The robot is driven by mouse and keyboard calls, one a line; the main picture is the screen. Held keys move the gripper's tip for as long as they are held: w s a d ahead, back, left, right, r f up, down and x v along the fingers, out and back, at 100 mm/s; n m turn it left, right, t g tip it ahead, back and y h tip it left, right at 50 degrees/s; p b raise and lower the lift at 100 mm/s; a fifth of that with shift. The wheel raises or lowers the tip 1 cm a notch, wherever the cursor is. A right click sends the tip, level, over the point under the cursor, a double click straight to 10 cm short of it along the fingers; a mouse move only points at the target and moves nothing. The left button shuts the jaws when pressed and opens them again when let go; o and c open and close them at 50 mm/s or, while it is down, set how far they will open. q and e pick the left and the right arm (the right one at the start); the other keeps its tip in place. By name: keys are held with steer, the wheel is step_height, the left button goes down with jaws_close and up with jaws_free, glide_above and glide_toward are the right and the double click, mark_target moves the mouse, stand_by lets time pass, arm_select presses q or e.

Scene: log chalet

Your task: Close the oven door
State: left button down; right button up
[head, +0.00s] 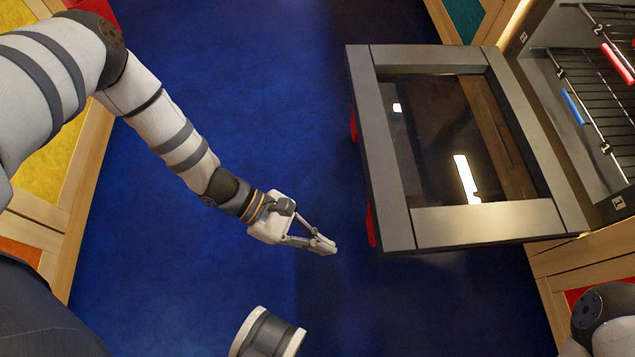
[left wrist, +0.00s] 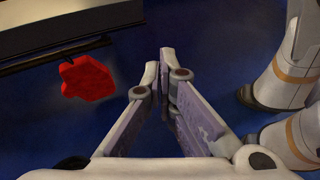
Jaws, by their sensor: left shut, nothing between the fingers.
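The oven door (head: 400,190) is open, folded down roughly level, with a grey frame around dark glass. Its inner side faces up, and its right edge meets the oven (head: 520,75). My left gripper (head: 328,246) is shut and empty, left of the door's near left corner and apart from it. In the left wrist view my left gripper (left wrist: 158,65) has its fingertips together, with the door's edge (left wrist: 65,27) at the top left. A red piece (left wrist: 87,78) sticks out below that edge. My right gripper is not in view.
Inside the oven are wire racks (head: 590,85) with a blue grip (head: 572,106) and a red grip (head: 617,62). Wooden cabinets with coloured panels (head: 45,165) line the left side. The blue floor (head: 250,110) between is clear.

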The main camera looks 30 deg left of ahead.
arm_select(q)
steer(key=w+a+f+n+t+b, duration=0.2)
steer(key=w+a+f+t, duration=0.15)
steer(key=w, duration=0.35)
steer(key=w+a+f+n+t+b, duration=0.2)
steer(key=w+a+f+t+b, duration=0.1)
steer(key=w+a, duration=0.25)
steer(key=s+b+x, duration=0.1)
steer(key=b+x, duration=0.2)
steer(key=x, duration=0.8)
steer(key=shift+g, duration=0.25)
steer(key=shift+w+r+p, duration=0.15)
steer(key=shift+r+p, duration=0.2)
steer(key=shift+r, duration=1.7)
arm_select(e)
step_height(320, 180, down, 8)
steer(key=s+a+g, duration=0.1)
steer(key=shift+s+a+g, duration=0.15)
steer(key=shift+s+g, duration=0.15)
